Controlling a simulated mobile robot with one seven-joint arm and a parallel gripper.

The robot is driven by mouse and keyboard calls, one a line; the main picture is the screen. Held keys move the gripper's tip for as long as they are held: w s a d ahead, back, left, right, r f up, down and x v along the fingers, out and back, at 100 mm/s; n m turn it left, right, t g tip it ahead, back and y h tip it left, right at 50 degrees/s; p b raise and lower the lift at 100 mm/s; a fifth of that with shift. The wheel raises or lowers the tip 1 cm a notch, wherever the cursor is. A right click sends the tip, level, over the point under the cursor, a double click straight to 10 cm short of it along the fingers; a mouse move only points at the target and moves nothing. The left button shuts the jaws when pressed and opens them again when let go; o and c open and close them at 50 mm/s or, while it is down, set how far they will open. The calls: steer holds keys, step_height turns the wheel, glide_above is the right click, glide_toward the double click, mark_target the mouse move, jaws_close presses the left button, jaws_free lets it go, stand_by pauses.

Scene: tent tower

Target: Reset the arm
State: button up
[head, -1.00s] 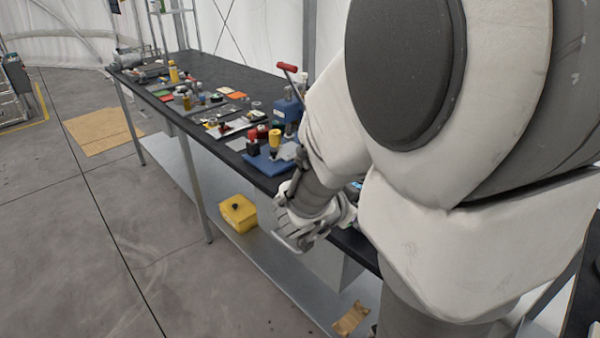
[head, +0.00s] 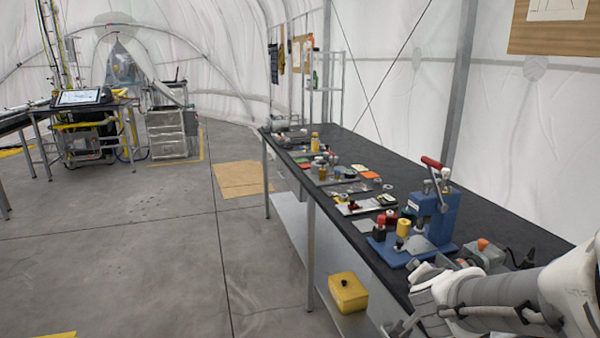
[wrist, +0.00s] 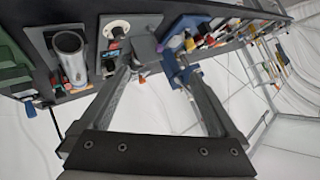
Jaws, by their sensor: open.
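My gripper (head: 408,312) is at the lower right of the head view, beside the near front edge of the black workbench (head: 490,226). Part of it is cut off or blurred by the arm. In the wrist view my gripper (wrist: 150,85) has its two fingers spread wide, with nothing held between them. Beyond the fingers the bench shows along the top of the picture. My pale arm reaches in from the right edge of the head view.
A blue press with a red handle (head: 430,212) stands on the bench near my gripper. Several small parts and tools lie farther along the bench. A yellow box (head: 348,292) sits on the lower shelf. The grey floor (head: 130,260) to the left is mostly clear.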

steer(key=s+a+r+n+y+p, duration=0.1)
steer(key=s+a+r+n+y, duration=0.1)
steer(key=a+r+n+y, duration=0.3)
steer(key=s+a+r+n+y+p, duration=0.1)
steer(key=s+a+r+n+y, duration=0.15)
steer(key=a, duration=0.55)
steer(key=s+r+n+g+h+p, duration=0.1)
steer(key=s+n+g, duration=0.3)
steer(key=s, duration=0.9)
steer(key=shift+d+r+n+g+h+p, duration=0.25)
steer(key=shift+d+n+g+h+p, duration=0.15)
steer(key=shift+h+p, duration=0.25)
steer(key=shift+d, duration=0.15)
